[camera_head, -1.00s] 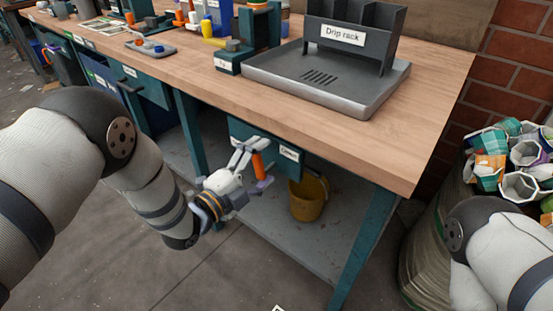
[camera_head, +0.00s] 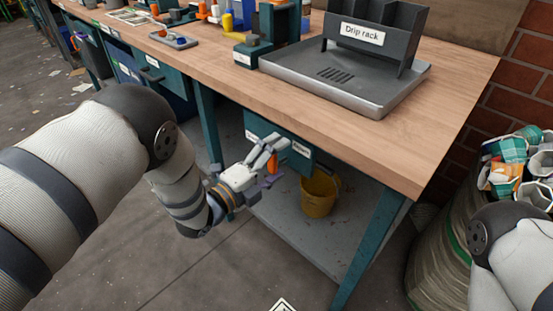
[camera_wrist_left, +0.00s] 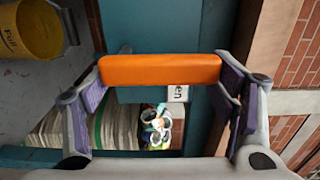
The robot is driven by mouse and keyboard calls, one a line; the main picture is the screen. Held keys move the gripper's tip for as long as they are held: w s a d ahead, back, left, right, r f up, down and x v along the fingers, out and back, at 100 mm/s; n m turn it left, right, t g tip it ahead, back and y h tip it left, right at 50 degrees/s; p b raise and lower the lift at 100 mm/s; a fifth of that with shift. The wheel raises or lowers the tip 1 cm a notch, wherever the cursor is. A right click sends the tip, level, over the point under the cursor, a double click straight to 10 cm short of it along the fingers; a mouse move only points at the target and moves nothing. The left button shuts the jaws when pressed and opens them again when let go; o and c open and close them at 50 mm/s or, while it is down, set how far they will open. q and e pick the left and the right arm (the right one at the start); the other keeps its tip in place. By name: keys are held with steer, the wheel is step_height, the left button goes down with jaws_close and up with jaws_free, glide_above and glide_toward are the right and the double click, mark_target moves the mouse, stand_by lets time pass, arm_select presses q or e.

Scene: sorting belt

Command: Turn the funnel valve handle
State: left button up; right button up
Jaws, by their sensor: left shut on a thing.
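The orange valve handle (camera_head: 272,164) is a short bar in front of a teal box (camera_head: 260,128) under the workbench's front edge. My left gripper (camera_head: 269,153) is at the handle and shut on it. In the left wrist view the orange handle (camera_wrist_left: 160,69) spans crosswise between the two purple-padded fingers. A white label (camera_head: 301,148) sits on the box right of the handle; its end, reading "en", shows in the left wrist view (camera_wrist_left: 178,93). The fingers partly hide the handle in the head view. The right gripper is out of view; only my right arm shows.
A yellow bucket (camera_head: 318,193) stands on the lower shelf (camera_head: 300,235) close behind the gripper. The bench's teal leg (camera_head: 368,245) is to the right. A grey tray with the drip rack (camera_head: 375,42) sits on the bench top. A bin of cups (camera_head: 445,255) stands at the right.

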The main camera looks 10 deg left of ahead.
arm_select(q)
steer(key=o, duration=1.7)
steer(key=shift+r, duration=0.1)
steer(key=v, duration=1.2)
